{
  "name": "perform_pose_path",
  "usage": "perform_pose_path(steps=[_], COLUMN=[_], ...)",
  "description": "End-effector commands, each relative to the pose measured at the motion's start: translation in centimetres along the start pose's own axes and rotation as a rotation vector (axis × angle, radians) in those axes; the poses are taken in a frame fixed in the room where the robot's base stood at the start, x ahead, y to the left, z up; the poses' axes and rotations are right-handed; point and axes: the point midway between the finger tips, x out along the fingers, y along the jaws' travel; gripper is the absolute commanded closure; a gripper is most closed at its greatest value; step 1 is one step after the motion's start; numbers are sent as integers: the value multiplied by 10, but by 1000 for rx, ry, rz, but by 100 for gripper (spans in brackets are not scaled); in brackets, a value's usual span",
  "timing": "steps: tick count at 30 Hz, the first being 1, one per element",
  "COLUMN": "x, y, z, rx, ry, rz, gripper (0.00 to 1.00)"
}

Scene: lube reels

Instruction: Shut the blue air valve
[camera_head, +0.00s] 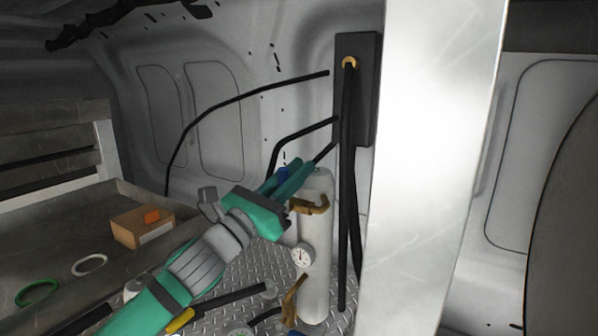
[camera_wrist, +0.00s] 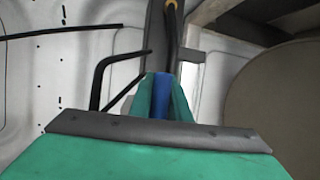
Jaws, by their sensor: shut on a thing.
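The blue air valve handle (camera_head: 282,173) shows as a small blue part between the fingers of my gripper (camera_head: 292,174), beside the top of a white cylinder (camera_head: 315,240). In the wrist view the blue handle (camera_wrist: 160,97) is a narrow upright strip between the two green fingers (camera_wrist: 161,85). My gripper is shut on it. Most of the valve is hidden behind the fingers, so I cannot tell the handle's full angle. A brass fitting (camera_head: 312,207) and a round gauge (camera_head: 303,255) are on the cylinder below my gripper.
A dark box (camera_head: 355,90) with black hoses hangs on the wall behind. A wide pale post (camera_head: 430,150) stands close on the right. A workbench (camera_head: 60,215) on the left holds a cardboard box (camera_head: 142,226), a green ring (camera_head: 37,292) and a white ring (camera_head: 89,264).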

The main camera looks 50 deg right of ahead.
Motion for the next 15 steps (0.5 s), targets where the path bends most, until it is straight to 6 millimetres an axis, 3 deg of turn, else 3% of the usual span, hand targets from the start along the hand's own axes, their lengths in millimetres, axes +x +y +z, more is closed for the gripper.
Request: perform_pose_path(steps=[10,11,12,15], x=[0,0,0,0], y=[0,0,0,0], z=[-1,-1,-1,-1], rx=[6,6,6,5], ry=[2,2,2,1], rz=[-1,-1,-1,-1], gripper=[100,79,69,65])
